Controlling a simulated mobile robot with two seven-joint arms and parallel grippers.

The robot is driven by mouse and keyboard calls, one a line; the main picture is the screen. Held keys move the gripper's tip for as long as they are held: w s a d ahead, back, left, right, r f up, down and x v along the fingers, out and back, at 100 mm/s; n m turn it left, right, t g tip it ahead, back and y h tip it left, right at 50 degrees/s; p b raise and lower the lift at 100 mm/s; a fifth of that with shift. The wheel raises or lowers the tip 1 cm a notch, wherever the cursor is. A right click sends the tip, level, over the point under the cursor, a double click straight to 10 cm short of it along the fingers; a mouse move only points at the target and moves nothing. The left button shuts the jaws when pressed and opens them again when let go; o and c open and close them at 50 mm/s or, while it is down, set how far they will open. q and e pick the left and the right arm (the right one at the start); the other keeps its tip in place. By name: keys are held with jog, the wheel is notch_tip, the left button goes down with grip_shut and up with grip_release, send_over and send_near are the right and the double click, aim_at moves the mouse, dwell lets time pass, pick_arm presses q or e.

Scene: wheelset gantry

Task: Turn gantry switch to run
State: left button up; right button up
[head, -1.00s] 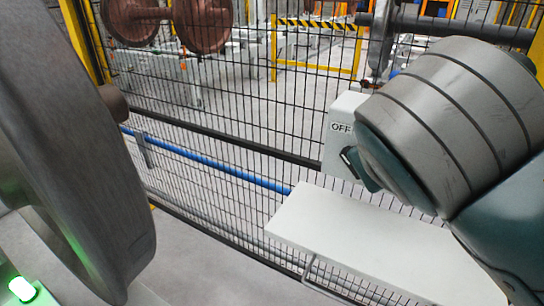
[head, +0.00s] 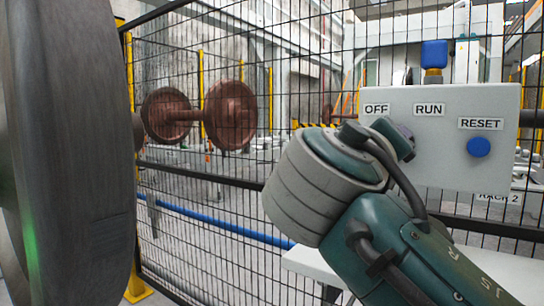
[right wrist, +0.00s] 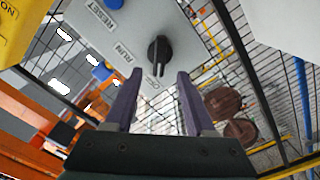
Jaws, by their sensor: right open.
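The grey control box (head: 440,115) with OFF, RUN and RESET labels is on the right in the head view, behind my right arm. It also shows in the right wrist view (right wrist: 105,32). The black rotary switch (right wrist: 158,50) is seen in the right wrist view, its handle roughly in line with the OFF label. My right gripper (right wrist: 158,78) is open and empty, its two purple fingers pointing at the switch, one towards each side. Contact cannot be told. In the head view my right wrist hides the fingertips and the switch. My left gripper is out of view.
A blue RESET button (head: 478,147) is on the box, and a blue-topped device (head: 434,55) stands above it. A mesh fence (head: 225,215) runs behind. A white shelf (head: 315,264) lies below the box. A large grey wheel (head: 70,150) fills the left; rusty wheelsets (head: 228,115) stand beyond.

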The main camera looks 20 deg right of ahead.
jog(key=x, duration=0.8)
grip_shut()
dwell(0.4)
